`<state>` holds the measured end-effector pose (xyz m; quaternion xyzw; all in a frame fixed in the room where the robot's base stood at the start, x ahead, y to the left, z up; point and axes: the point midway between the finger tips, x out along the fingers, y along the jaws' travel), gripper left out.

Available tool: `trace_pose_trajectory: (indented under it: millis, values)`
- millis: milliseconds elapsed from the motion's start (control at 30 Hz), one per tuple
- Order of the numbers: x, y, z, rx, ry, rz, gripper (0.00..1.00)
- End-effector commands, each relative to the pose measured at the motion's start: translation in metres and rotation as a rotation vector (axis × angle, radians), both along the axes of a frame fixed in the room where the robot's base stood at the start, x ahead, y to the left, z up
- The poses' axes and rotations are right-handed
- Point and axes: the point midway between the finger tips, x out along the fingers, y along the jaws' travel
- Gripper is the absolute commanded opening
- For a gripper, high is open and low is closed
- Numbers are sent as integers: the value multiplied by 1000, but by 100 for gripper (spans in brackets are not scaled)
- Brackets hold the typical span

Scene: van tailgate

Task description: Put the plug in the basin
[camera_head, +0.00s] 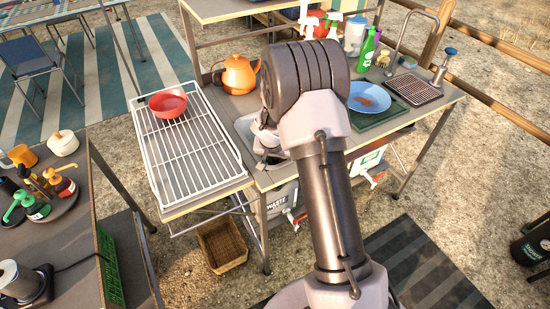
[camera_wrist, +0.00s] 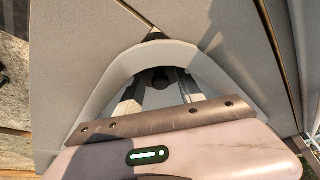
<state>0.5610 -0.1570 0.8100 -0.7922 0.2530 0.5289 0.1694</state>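The basin (camera_head: 244,128) is set into the counter, left of my arm in the head view. Only a pale part of its rim and wall shows; my arm hides the rest. My gripper (camera_head: 264,143) is low over the basin, mostly hidden behind my wrist. A small dark round thing (camera_wrist: 160,80) shows inside the arch. I cannot tell whether it is the plug. No plug is clearly seen in the head view.
A red bowl (camera_head: 168,103) stands on the white wire rack (camera_head: 190,150) at left. An orange kettle (camera_head: 238,74) is behind the basin. At right are a blue plate (camera_head: 369,97), green bottles (camera_head: 367,48), a tap (camera_head: 397,40) and a drying grid (camera_head: 413,89).

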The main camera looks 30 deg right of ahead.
Motion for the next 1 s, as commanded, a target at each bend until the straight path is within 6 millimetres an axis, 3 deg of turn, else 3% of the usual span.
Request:
trace_pose_trajectory:
  millis: [267, 367, 600, 833, 933, 1000]
  values:
    - [0, 0, 4, 0, 0, 0, 45]
    - [-4, 4, 22, 0, -2, 0, 45]
    - [-26, 19, 87, 0, -2, -1, 45]
    - [-38, 27, 118, -1, -3, 1, 45]
    - [-51, 37, 159, -2, -23, 3, 45]
    - [-77, 54, 207, 7, -46, 13, 45]
